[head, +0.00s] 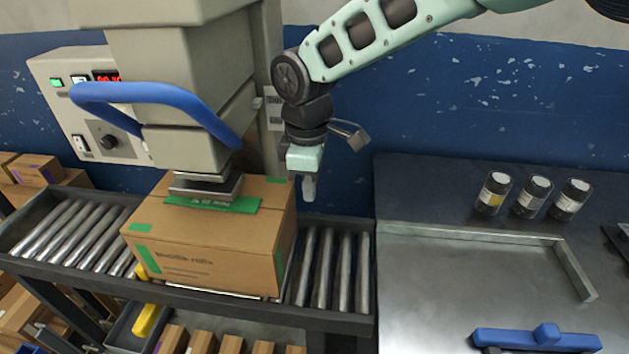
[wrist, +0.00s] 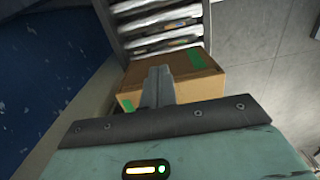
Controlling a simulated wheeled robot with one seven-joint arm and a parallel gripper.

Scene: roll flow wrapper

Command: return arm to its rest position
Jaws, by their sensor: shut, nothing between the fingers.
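My gripper (head: 309,190) hangs pointing down beside the right end of a cardboard box, above the roller conveyor. It is shut and empty. In the wrist view its closed fingers (wrist: 157,85) show in front of the box (wrist: 190,85). The brown box (head: 210,245) with green tape stands on the rollers under the machine's press head (head: 205,188). The press head sits at a green strip on the box top. My mint-green arm reaches in from the upper right. I cannot tell whether the gripper touches the box.
The wrapping machine (head: 185,85) with a blue bar handle (head: 150,97) stands left of my gripper. The conveyor rollers (head: 335,270) are bare right of the box. A metal table (head: 420,300) at right holds three jars (head: 531,195), an angled rail (head: 575,272) and a blue tool (head: 535,339).

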